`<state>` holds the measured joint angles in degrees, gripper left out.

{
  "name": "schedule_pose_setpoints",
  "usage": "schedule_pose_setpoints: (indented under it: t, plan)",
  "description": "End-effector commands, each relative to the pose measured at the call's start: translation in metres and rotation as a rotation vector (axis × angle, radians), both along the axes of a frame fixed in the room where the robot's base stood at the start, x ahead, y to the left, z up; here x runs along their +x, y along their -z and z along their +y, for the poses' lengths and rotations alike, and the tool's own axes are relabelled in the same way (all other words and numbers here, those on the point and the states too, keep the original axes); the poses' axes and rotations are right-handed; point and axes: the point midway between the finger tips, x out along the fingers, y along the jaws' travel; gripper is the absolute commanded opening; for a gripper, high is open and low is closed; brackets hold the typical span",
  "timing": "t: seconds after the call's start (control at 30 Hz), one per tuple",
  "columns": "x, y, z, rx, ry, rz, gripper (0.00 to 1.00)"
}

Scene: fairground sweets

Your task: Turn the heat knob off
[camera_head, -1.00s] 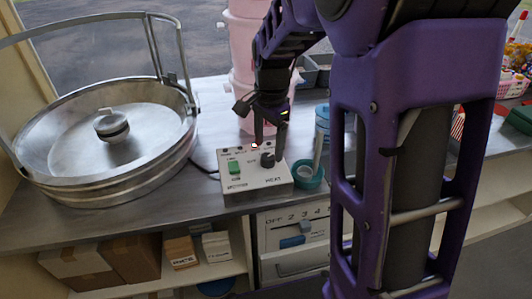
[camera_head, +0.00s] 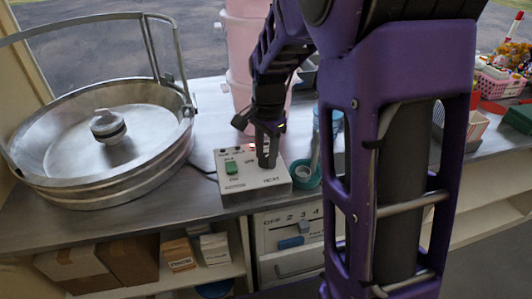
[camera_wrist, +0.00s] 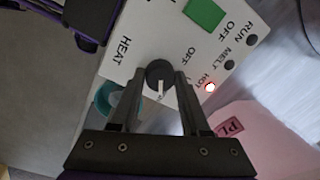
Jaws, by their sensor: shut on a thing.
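The white control box (camera_head: 255,194) stands on the metal counter beside the big round pan. Its black heat knob (camera_wrist: 159,75) has a pale pointer line and sits between my fingertips in the wrist view. My gripper (camera_head: 267,160) comes down from above and is shut on the knob; in the head view its fingers hide the knob. In the wrist view my gripper (camera_wrist: 160,88) has a finger at each side of the knob. The red light (camera_wrist: 210,87) by "HOT" is lit. The green switch (camera_head: 232,168) is on the box's left side.
The metal pan (camera_head: 100,150) with a raised hoop fills the left of the counter. Pink tubs (camera_head: 245,60) stand behind. A sliding control (camera_head: 291,242) marked OFF 2 3 4 is below the counter.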

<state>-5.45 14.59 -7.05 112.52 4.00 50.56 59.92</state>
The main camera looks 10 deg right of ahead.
Motion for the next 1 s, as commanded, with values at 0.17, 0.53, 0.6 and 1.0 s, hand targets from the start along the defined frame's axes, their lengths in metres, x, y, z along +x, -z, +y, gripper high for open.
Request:
schedule_pose_setpoints:
  t: [0.17,0.53,0.6,1.0]
  plan:
    - [0.0002,-0.0004,0.0000,0.000,-0.001,-0.001,0.00]
    - [0.0004,-0.0017,-0.0003,0.000,-0.118,-0.001,0.00]
    - [0.0004,-0.0020,-0.0001,0.000,-0.168,-0.001,0.00]
    - [0.0007,-0.0021,-0.0011,0.001,-0.535,-0.001,0.00]
